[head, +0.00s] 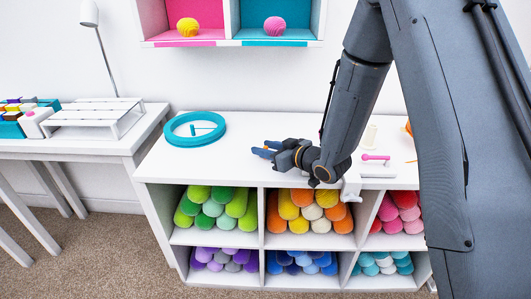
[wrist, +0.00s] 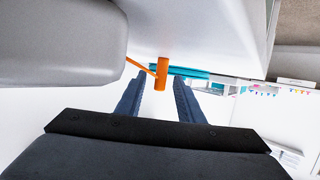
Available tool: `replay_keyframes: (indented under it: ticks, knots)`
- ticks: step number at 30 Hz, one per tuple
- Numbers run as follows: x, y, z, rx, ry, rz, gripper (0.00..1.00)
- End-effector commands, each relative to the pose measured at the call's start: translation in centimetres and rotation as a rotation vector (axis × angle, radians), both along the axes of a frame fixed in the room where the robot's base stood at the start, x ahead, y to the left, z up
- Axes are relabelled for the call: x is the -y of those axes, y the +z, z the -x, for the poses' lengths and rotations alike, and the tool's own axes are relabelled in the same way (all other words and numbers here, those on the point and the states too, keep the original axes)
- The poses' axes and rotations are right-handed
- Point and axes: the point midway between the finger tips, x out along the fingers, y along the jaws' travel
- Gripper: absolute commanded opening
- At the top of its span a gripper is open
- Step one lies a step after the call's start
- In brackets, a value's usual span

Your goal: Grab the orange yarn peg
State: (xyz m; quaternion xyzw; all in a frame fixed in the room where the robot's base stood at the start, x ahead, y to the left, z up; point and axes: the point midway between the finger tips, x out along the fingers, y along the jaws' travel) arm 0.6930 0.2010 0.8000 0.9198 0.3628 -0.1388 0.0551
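The orange yarn peg (wrist: 162,74) shows in the wrist view as a short orange cylinder with a thin orange strand running off to its left. It lies between the two fingertips of my gripper (wrist: 159,82), with a gap on each side. My gripper is open, and nothing is held. In the head view my gripper (head: 263,151) is low over the white shelf top, pointing left, with a bit of orange at its fingertips. Whether the peg rests on the shelf top there is hard to tell.
A teal ring (head: 173,136) lies on the white shelf top (head: 240,130) to the left. A pink peg (head: 375,157) lies to the right, near my arm. Cubbies of coloured yarn (head: 312,211) sit below. A white side table (head: 120,141) stands at left.

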Motion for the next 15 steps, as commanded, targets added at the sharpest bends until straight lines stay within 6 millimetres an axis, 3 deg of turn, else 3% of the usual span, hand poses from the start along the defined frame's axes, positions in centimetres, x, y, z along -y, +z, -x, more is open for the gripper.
replay_keyframes:
  ticks: [4, 10, 15]
  knots:
    - [0.02, 0.0, 0.01, 0.0, 0.0, 0.0, 0.33]
    - [0.03, 0.0, 0.02, 0.0, 0.0, 0.0, 0.0]
    - [0.04, 0.0, 0.02, 0.0, 0.0, 0.0, 0.0]
